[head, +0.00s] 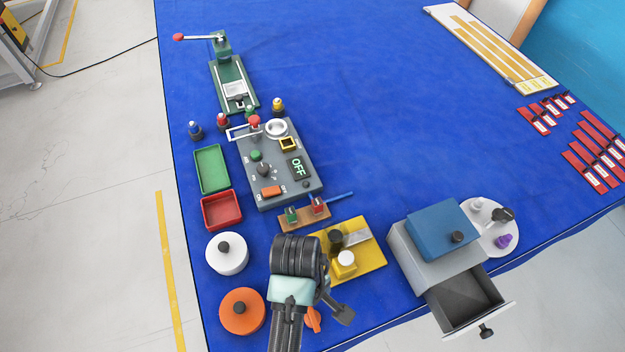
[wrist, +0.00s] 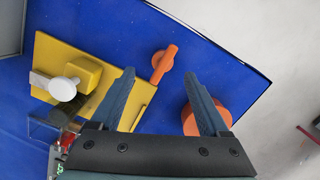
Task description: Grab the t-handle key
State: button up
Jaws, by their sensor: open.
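An orange piece (wrist: 165,62) with a bar-shaped handle on a round part lies on the blue table; it looks like the t-handle key, though I cannot be sure. Part of it shows in the head view (head: 313,320), beside my arm near the front edge. My gripper (wrist: 160,75) is open and empty. In the wrist view its two fingers point toward the orange piece, which appears between and just beyond the fingertips. I see no contact. In the head view my arm hides most of the gripper.
A yellow plate (head: 374,257) with a yellow block and black knob is close by, as is an orange round lidded pot (head: 241,318). A white pot (head: 226,261) and a grey box (head: 412,262) with an open drawer stand nearby. The table's middle is clear.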

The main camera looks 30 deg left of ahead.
jog(key=shift+s+d+f+p, duration=0.1)
jog(key=shift+d+f+p, duration=0.1)
jog(key=shift+f, duration=0.8)
jog(key=shift+s+d+f+p, duration=0.1)
jog(key=shift+f+p, duration=0.15)
jog(key=shift+f, duration=0.75)
jog(key=shift+s+d+f+p, duration=0.1)
jog(key=shift+f+p, duration=0.1)
jog(key=shift+f, duration=0.8)
grip_shut()
